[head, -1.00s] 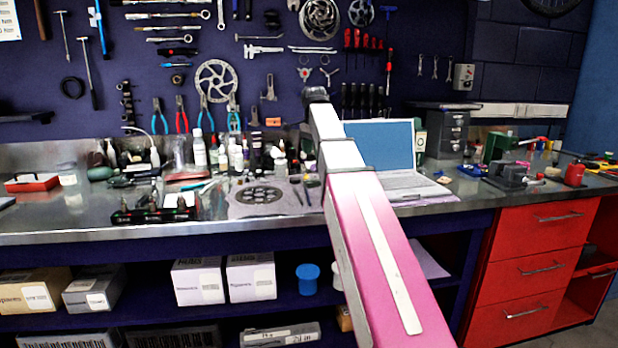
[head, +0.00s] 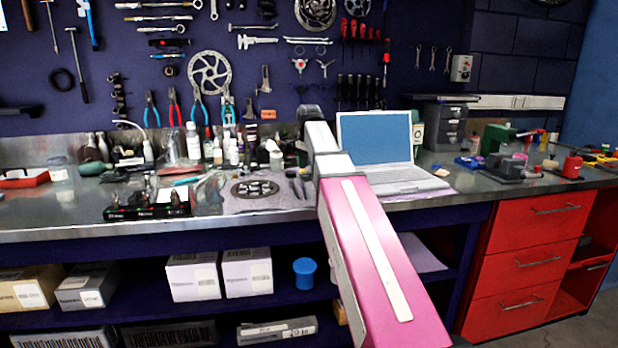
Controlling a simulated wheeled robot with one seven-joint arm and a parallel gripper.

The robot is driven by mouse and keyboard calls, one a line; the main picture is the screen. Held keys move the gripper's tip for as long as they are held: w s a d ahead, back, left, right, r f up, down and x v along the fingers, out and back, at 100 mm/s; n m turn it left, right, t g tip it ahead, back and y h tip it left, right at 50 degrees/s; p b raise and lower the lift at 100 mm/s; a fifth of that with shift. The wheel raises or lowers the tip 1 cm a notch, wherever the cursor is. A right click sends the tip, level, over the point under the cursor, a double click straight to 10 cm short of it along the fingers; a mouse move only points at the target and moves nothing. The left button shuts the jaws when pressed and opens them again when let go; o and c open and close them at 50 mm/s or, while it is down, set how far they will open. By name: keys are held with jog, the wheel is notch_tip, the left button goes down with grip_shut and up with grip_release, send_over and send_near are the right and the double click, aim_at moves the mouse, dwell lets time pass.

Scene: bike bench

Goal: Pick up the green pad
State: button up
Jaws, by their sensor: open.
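I cannot pick out a green pad with certainty. A rounded dark green object (head: 92,168) sits at the back left of the bench. My pink and white arm reaches up from the lower right across the bench, and its dark far end shows in front of the back wall. The jaws do not show, so I cannot see where my gripper is over the bench. The arm covers part of the bench left of the laptop.
The steel bench (head: 60,222) holds an open laptop (head: 378,150), a mat with a chainring (head: 254,189), several bottles (head: 193,143), a black tool rack (head: 147,206) and a green and grey vise (head: 503,165). Red drawers (head: 530,262) stand below right. Tools hang on the wall.

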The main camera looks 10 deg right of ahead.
notch_tip(320, 180, down, 2)
jog(key=shift+f, duration=0.1)
jog(key=c, duration=0.9)
jog(key=shift+r, duration=0.25)
jog(key=shift+r, duration=0.6)
notch_tip(320, 180, up, 3)
jog(key=shift+w+f, duration=0.1)
jog(key=s+a+r, duration=0.6)
jog(key=a, duration=0.4)
jog(key=shift+r, duration=0.35)
jog(key=shift+s, duration=0.1)
